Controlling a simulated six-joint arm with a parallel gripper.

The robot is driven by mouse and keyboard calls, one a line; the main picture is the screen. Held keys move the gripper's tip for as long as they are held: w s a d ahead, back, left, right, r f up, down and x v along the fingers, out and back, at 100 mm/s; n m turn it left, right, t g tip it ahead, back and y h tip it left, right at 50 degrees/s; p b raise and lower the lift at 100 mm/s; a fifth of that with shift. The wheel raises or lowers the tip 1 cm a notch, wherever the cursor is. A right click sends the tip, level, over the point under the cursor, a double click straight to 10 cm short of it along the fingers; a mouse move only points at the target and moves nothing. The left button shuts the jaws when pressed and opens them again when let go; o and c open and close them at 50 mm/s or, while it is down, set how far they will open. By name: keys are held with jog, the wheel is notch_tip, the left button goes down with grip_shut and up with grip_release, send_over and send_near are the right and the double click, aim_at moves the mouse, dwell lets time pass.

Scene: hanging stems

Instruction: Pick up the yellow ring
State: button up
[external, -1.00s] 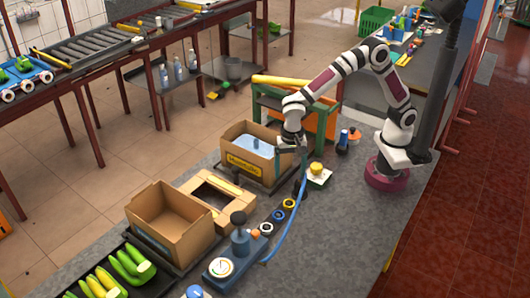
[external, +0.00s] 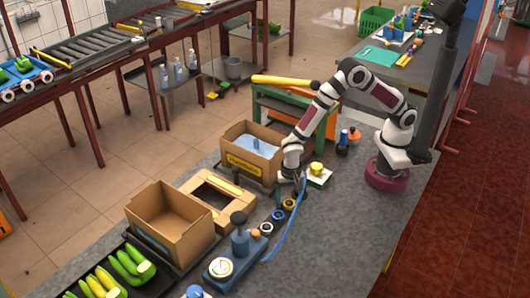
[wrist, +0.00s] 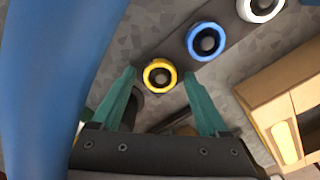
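The yellow ring (wrist: 147,77) sits around a dark round centre on a dark strip in the wrist view. My gripper (wrist: 159,73) is open and points down. Its two teal fingertips appear on either side of the ring, with space on both sides. I cannot tell how high the tips are above it. The fingers are hard to make out in the external view.
A blue ring (wrist: 194,41) and a white ring (wrist: 245,12) continue the row. A blue hose (wrist: 40,70) fills the wrist view's left side and runs beside the row. Cardboard boxes (external: 168,222) stand left of the row. A yellow-topped white block (external: 318,178) stands close right.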

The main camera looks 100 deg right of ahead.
grip_shut()
